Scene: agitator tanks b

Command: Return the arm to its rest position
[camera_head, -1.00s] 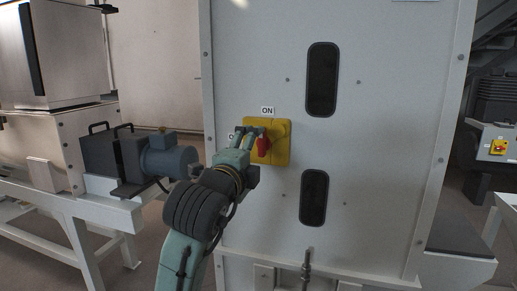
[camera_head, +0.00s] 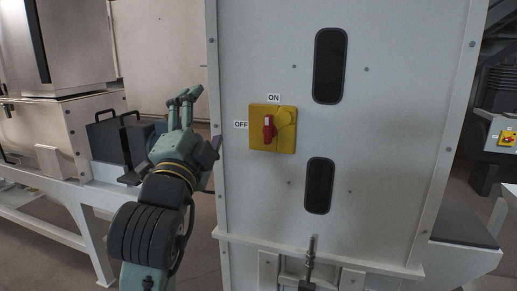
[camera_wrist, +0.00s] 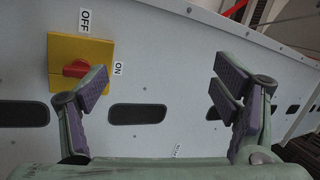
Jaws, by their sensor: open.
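My gripper (camera_head: 184,97) is open and empty at the left of the white cabinet in the head view, apart from the switch. In the wrist view my gripper (camera_wrist: 160,90) shows its two fingers spread wide with nothing between them. The red switch handle (camera_head: 268,129) sits on a yellow plate (camera_head: 285,145) on the cabinet front. The handle stands upright, pointing to the ON label (camera_head: 273,98); the OFF label (camera_head: 240,125) is at its left. In the wrist view the red handle (camera_wrist: 77,69) is partly behind the left finger.
The white cabinet (camera_head: 390,130) fills the middle and right. At the left stand a machine frame (camera_head: 60,190) and a dark motor block (camera_head: 112,142), behind my arm. A metal fitting (camera_head: 311,262) sticks out at the cabinet's bottom. Another yellow switch box (camera_head: 507,138) is at the far right.

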